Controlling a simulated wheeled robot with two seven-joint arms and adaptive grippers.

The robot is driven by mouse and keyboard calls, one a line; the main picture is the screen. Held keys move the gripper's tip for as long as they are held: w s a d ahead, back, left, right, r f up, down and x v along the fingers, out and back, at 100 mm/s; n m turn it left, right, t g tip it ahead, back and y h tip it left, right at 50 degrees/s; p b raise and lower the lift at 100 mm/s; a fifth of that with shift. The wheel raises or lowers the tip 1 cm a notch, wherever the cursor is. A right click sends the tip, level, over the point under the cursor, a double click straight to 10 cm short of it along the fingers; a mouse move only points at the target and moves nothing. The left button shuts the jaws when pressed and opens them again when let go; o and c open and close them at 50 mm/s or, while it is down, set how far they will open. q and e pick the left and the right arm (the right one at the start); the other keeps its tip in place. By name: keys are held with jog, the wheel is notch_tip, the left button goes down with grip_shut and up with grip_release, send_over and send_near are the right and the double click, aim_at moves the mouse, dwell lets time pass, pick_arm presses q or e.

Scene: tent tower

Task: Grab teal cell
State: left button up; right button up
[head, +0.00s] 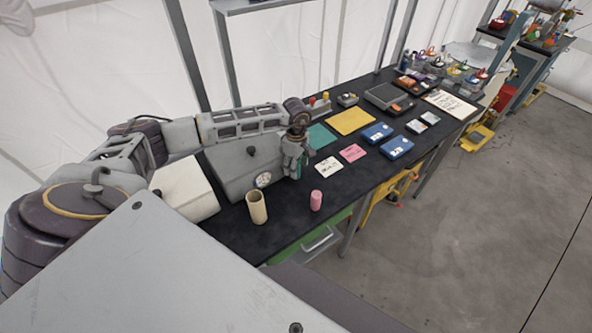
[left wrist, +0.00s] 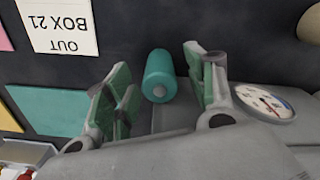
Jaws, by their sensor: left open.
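The teal cell (left wrist: 159,77), a small teal cylinder with a grey end, shows in the left wrist view between my left gripper's two fingers. My left gripper (left wrist: 160,95) is open, with green pads on its fingers and a visible gap on both sides of the cell. In the head view, my left gripper (head: 294,160) hangs pointing down at the right end of a grey box with a gauge (head: 250,170). There I cannot tell the cell apart from the green pads. My right gripper is in neither view.
A beige tube (head: 257,207) and a pink cylinder (head: 316,200) stand on the black table near its front edge. A white card (head: 328,167), a pink card (head: 352,152), a teal mat (head: 321,136) and blue boxes (head: 396,147) lie beyond. A white box (head: 184,190) is at left.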

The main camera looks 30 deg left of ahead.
pick_arm(q)
jog(key=shift+c, duration=0.3)
jog(key=c, duration=1.1)
jog(key=shift+r, duration=0.15)
jog(key=shift+c, duration=0.2)
jog(key=shift+w+r, duration=0.1)
jog(key=shift+r, duration=0.4)
notch_tip(320, 180, up, 17)
jog(key=b, duration=0.3)
jog(key=shift+b, duration=0.4)
jog(key=shift+f, duration=0.1)
